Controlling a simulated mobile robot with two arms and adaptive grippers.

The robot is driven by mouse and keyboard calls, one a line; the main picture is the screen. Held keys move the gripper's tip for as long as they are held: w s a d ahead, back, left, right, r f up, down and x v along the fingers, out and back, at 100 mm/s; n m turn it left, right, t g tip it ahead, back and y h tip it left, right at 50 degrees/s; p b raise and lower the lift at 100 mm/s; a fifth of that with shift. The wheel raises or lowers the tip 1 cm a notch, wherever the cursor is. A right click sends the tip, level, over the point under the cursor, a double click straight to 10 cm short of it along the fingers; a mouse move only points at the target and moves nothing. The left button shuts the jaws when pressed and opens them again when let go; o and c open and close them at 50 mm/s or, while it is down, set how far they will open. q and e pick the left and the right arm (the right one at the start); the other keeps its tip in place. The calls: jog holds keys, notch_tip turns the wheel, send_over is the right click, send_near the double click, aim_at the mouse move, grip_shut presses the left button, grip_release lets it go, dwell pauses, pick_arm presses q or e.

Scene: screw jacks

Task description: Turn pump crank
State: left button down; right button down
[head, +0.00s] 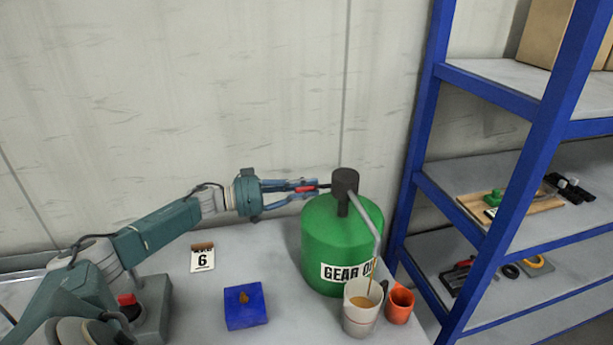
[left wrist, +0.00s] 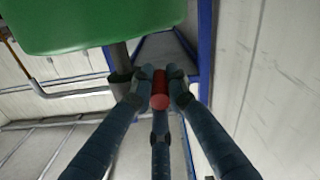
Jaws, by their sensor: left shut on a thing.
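A green gear oil drum (head: 328,245) stands on the grey table with a dark pump head (head: 345,181) on top. A grey spout (head: 365,225) slopes down from the pump head to a pale cup (head: 361,312), which holds brown oil. A thin brown stream shows between spout and cup. The crank's red handle (head: 306,189) points left from the pump head. My left gripper (head: 312,187) is shut on this red handle, which also shows between the fingers in the left wrist view (left wrist: 160,101). My right gripper is not in view.
An orange cup (head: 399,305) stands right of the pale cup. A blue block (head: 245,306) with a small brown thing on it and a number 6 card (head: 202,258) are on the table. A blue-framed shelf (head: 475,210) stands close on the right. A wall is behind.

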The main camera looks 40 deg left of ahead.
pick_arm(q)
jog(key=shift+s+d+f+n, duration=0.15)
jog(key=shift+f+n, duration=0.25)
jog(key=shift+n, duration=0.1)
jog(key=c, duration=1.7)
grip_release()
jog(key=v, duration=1.2)
jog(key=shift+r, duration=0.1)
